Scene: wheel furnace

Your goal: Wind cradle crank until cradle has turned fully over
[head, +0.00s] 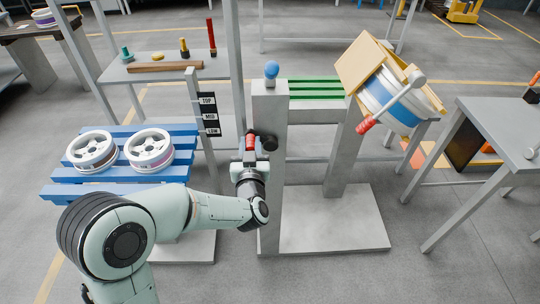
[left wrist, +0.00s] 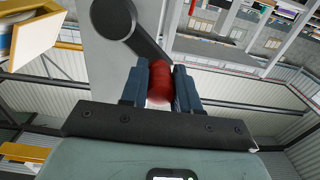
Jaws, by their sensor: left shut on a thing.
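My left gripper (head: 250,160) is shut on the red handle (head: 250,142) of the cradle crank. In the left wrist view the two fingers clasp the red handle (left wrist: 160,82), below the dark crank arm (left wrist: 132,28). The crank's dark hub (head: 266,143) sits on the grey post (head: 268,190). The wooden cradle (head: 365,64) stands tilted at the upper right of the frame, with a blue-and-white wheel (head: 388,96) in it. My right gripper is not in view.
A blue slatted pallet (head: 110,173) with two white wheels (head: 148,150) is at the left. A shelf (head: 160,70) with small tools stands behind it. A grey table (head: 500,135) is at the right. A sign marked TOP, MID, LOW (head: 209,114) is left of the post.

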